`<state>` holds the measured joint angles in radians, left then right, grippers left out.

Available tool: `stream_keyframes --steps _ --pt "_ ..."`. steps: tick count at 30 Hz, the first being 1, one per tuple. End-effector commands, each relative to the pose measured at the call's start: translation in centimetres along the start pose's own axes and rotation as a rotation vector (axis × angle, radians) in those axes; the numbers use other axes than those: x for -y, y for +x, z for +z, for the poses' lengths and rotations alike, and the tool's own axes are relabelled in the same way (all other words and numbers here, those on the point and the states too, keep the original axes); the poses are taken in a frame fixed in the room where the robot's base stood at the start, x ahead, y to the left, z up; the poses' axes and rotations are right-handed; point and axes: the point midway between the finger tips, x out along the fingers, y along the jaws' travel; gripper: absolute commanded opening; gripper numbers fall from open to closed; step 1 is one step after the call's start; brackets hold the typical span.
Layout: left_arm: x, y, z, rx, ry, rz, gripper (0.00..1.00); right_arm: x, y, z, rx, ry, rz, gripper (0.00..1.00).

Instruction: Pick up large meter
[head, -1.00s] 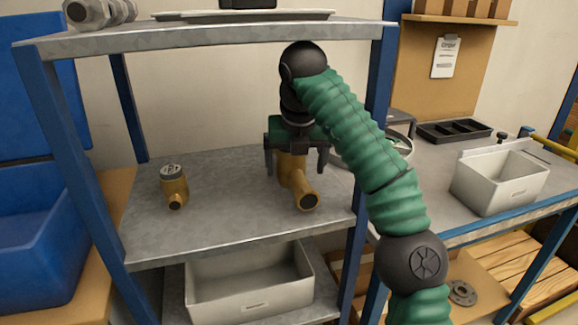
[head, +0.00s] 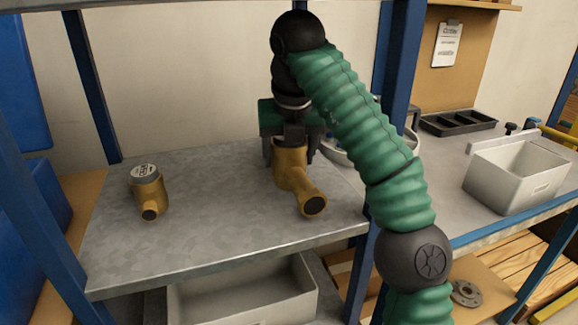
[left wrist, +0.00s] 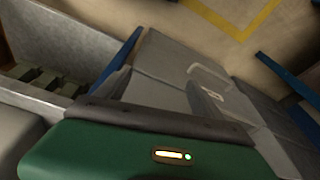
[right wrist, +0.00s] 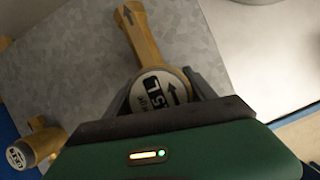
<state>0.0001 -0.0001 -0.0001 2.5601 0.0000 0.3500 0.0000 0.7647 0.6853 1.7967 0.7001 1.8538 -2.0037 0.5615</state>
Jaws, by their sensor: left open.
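The large meter (head: 291,170) is a brass-yellow body with a pipe end facing front right, standing on the shelf's right side. My right gripper (head: 291,153) points down over it, with one finger on each side. In the right wrist view its dial (right wrist: 160,93) lies between the fingers (right wrist: 160,88); whether they press on it I cannot tell. A smaller brass meter (head: 148,192) with a grey cap stands apart at the shelf's left; it also shows in the right wrist view (right wrist: 38,145). My left gripper (left wrist: 158,88) is open and empty, seen only in its wrist view.
The grey metal shelf (head: 215,225) has blue posts, one (head: 398,75) close to my right arm. A light bin (head: 245,300) sits on the level below. On the bench at right are a white bin (head: 510,180) and a black tray (head: 458,123). The shelf between the meters is clear.

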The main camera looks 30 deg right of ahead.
Motion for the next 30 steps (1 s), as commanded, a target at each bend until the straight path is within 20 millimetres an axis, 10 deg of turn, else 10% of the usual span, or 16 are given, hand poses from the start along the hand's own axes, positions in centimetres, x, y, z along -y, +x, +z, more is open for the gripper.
stream_keyframes --steps 12,30 --pt "0.0 0.0 0.0 0.000 0.000 0.000 0.78 0.1 0.2 0.0 -0.003 0.001 -0.003 0.00" --pt "0.0 -1.6 -0.4 0.000 0.000 0.000 0.78 -0.3 -0.2 1.3 -0.002 -0.001 0.000 0.00"
